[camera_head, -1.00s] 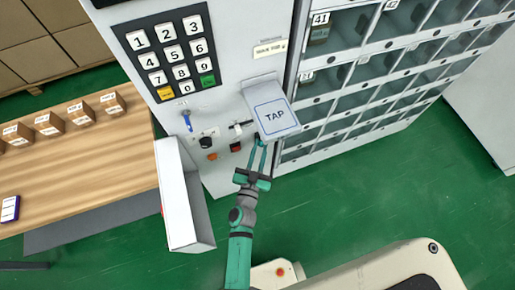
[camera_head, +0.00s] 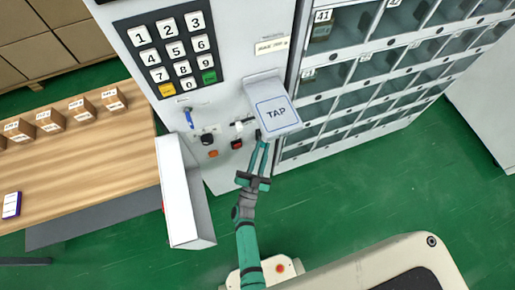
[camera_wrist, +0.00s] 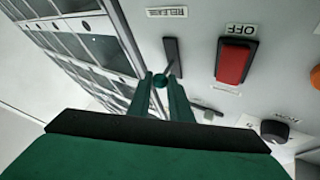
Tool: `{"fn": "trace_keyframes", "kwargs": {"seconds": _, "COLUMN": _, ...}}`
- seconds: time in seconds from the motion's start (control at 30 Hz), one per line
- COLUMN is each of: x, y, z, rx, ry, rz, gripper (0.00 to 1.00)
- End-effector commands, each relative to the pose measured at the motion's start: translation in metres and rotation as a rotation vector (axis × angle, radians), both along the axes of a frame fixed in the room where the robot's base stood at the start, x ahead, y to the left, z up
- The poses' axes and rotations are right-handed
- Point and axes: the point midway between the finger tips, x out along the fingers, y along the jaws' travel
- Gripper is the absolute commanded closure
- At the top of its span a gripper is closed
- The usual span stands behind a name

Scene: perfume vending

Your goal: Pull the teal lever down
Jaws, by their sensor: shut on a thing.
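The teal lever (camera_wrist: 160,81) shows in the wrist view as a small round teal knob on a thin stem at a dark slot in the panel, near a label reading RELEASE. My gripper (camera_wrist: 160,77) has its two teal fingers on either side of the knob, shut on it. In the head view my gripper (camera_head: 262,140) reaches up to the panel just below the TAP pad. There the lever is hidden by the fingers and the pad, and its exact angle cannot be told.
A red switch (camera_wrist: 236,61) labelled OFF is close beside the lever. The TAP pad (camera_head: 277,112) juts out above my fingers. A blue handle (camera_head: 189,118) is on the panel.

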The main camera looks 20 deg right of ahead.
Motion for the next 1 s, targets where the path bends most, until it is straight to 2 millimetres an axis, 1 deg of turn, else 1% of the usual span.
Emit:
{"fn": "trace_keyframes", "kwargs": {"seconds": 0.03, "x": 0.005, "y": 0.001, "z": -0.002, "rx": -0.001, "ry": -0.036, "rz": 0.006, "gripper": 1.0}}
{"fn": "trace_keyframes", "kwargs": {"seconds": 0.2, "x": 0.005, "y": -0.002, "z": -0.01, "rx": 0.003, "ry": -0.162, "rz": -0.001, "gripper": 1.0}}
{"fn": "trace_keyframes", "kwargs": {"seconds": 0.4, "x": 0.007, "y": -0.001, "z": -0.016, "rx": 0.006, "ry": -0.282, "rz": 0.0, "gripper": 1.0}}
{"fn": "trace_keyframes", "kwargs": {"seconds": 0.7, "x": 0.009, "y": 0.002, "z": -0.024, "rx": 0.013, "ry": -0.408, "rz": 0.003, "gripper": 1.0}}
{"fn": "trace_keyframes", "kwargs": {"seconds": 1.0, "x": 0.012, "y": 0.003, "z": -0.029, "rx": 0.016, "ry": -0.497, "rz": 0.002, "gripper": 1.0}}
